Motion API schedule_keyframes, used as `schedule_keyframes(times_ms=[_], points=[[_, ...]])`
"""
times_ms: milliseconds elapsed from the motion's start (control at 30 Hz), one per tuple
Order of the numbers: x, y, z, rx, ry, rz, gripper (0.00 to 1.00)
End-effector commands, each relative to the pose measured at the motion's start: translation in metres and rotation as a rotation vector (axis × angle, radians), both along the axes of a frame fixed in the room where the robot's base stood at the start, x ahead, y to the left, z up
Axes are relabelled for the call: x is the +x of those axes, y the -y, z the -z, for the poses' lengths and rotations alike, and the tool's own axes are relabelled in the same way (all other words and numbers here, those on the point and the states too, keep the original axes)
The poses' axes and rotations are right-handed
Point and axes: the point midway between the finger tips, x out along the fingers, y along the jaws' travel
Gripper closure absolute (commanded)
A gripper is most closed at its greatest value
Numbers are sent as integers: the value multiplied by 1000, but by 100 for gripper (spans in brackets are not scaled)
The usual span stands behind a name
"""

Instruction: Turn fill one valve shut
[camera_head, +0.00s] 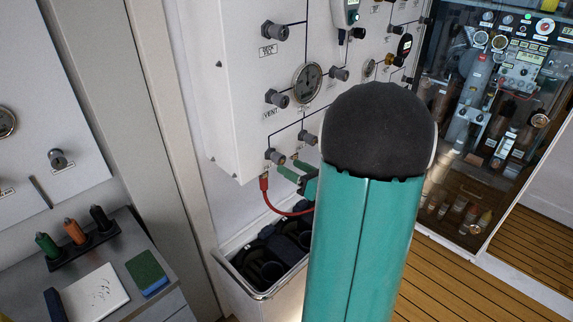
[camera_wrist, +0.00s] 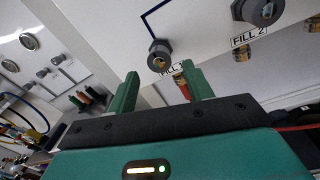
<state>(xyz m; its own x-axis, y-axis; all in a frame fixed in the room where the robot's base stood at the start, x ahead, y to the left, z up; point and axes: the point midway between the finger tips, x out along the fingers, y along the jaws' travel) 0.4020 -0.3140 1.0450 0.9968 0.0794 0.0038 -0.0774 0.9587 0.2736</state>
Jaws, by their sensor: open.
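The fill one valve is a dark grey round knob (camera_wrist: 159,55) on the white panel, above its "FILL 1" label (camera_wrist: 172,69) in the wrist view. In the head view the knob (camera_head: 275,156) sits low on the panel. My gripper (camera_wrist: 164,78) is open, with its two green fingers apart and nothing between them. The knob appears just beyond the gap between the fingertips; I cannot tell the exact distance. In the head view my green fingertips (camera_head: 289,167) are just below and right of the knob, and my arm hides part of the panel.
The fill two knob (camera_wrist: 258,11) is to the right. A red hose (camera_head: 272,203) hangs from a fitting under fill one, close to my fingers. A metal bin (camera_head: 237,277) with dark cylinders stands below. A gauge (camera_head: 307,83) and the vent knob (camera_head: 277,98) are above.

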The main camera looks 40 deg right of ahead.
Motion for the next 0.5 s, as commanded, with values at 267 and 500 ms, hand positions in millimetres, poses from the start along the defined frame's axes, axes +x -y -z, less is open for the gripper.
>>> schedule_keyframes(times_ms=[267, 500], points=[[-63, 6, 0, 0, 1, 5, 49], [-98, 9, 0, -1, 1, 3, 49]])
